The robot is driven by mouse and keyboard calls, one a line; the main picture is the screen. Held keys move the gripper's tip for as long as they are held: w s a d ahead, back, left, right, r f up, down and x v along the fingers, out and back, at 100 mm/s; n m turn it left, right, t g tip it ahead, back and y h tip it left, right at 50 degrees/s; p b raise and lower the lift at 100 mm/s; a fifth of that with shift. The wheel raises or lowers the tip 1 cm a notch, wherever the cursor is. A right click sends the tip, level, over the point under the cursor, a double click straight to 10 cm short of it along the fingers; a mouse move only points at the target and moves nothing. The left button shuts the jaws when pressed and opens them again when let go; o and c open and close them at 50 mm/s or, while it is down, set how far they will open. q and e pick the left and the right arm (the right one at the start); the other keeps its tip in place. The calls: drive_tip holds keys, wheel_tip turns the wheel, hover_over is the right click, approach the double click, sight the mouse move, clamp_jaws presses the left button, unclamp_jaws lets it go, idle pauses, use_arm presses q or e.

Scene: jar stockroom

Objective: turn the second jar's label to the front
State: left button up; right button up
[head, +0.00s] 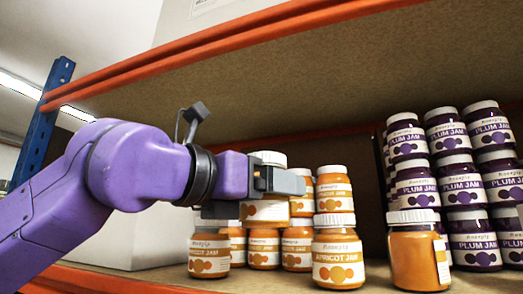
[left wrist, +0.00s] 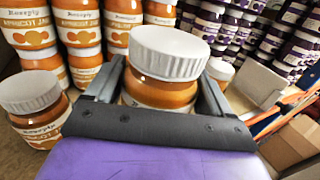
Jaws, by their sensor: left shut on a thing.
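My left gripper (head: 280,182) is shut on the second jar (head: 268,158), an apricot jar with a white lid, held upright. It also shows between the fingers in the left wrist view (left wrist: 170,52). The jar appears raised above the shelf, over the gap in the front row. Part of its white label with orange circles shows below the fingers in the head view; the fingers hide the rest. The first jar (head: 209,257) stands left and the third jar (head: 338,262) right, both with labels facing front. My right gripper is not in view.
A fourth front jar (head: 416,262) has its label turned to the right. Stacked apricot jars (head: 333,192) stand behind, and stacked plum jars (head: 468,190) at the right. The upper shelf board (head: 300,80) with an orange edge hangs above my gripper.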

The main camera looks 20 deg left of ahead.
use_arm(q)
drive_tip(key=w+f, duration=0.2)
drive_tip(key=w+a+f, duration=0.1)
drive_tip(key=w+f, duration=0.1)
drive_tip(key=w, duration=0.1)
drive_tip(key=w+a+f, duration=0.1)
drive_tip(key=w, duration=0.2)
drive_tip(key=shift+a+f+b, duration=0.25)
drive_tip(key=shift+f+b, duration=0.15)
drive_tip(key=shift+s+r, duration=0.2)
drive_tip(key=shift+r, duration=0.05)
drive_tip(key=shift+s+d, duration=0.15)
drive_tip(key=f+b, duration=0.2)
drive_tip(key=shift+w+f+b, duration=0.2)
drive_tip(key=shift+f+b, duration=0.1)
drive_tip(key=shift+f, duration=0.1)
drive_tip(key=shift+n+t+y+b, duration=0.35)
drive_tip(key=shift+n+y, duration=0.15)
drive_tip(key=shift+y, duration=0.2)
drive_tip(key=shift+s+r+y, duration=0.15)
drive_tip(key=shift+r+y, duration=0.1)
drive_tip(key=shift+y, duration=0.05)
drive_tip(key=shift+f, duration=0.1)
drive_tip(key=shift+f+b, duration=0.25)
drive_tip(key=shift+b, duration=0.05)
